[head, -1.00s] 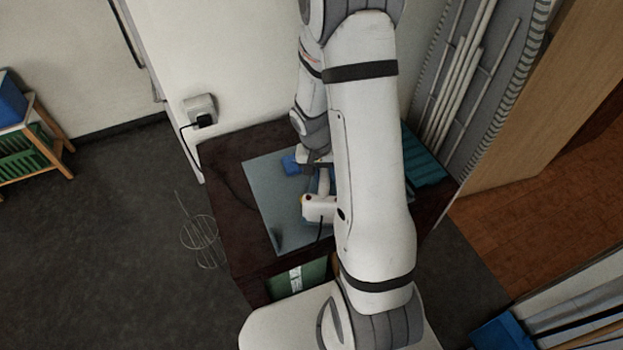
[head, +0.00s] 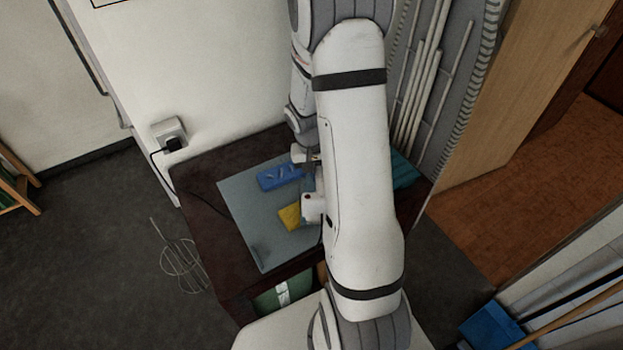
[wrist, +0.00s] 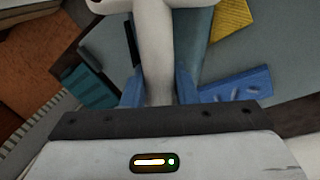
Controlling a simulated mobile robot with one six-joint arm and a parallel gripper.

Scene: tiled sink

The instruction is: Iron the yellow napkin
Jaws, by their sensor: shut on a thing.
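The yellow napkin (head: 291,216) lies on a grey-blue mat (head: 252,222) in the head view. Part of it also shows at the top of the wrist view (wrist: 231,20). The white iron (head: 312,208) is just right of the napkin, partly hidden by my arm. My gripper (wrist: 159,92) is shut on the iron's white handle (wrist: 157,60), with a blue finger on each side. The iron's soleplate is hidden, so I cannot tell whether it touches the mat or overlaps the napkin's edge.
A blue slotted block (head: 281,177) lies on the mat behind the napkin. The dark table (head: 205,176) stands against the wall, with a plugged socket (head: 170,134) beside it. A teal item (head: 404,172) is at its right side. The mat's front left is mostly clear.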

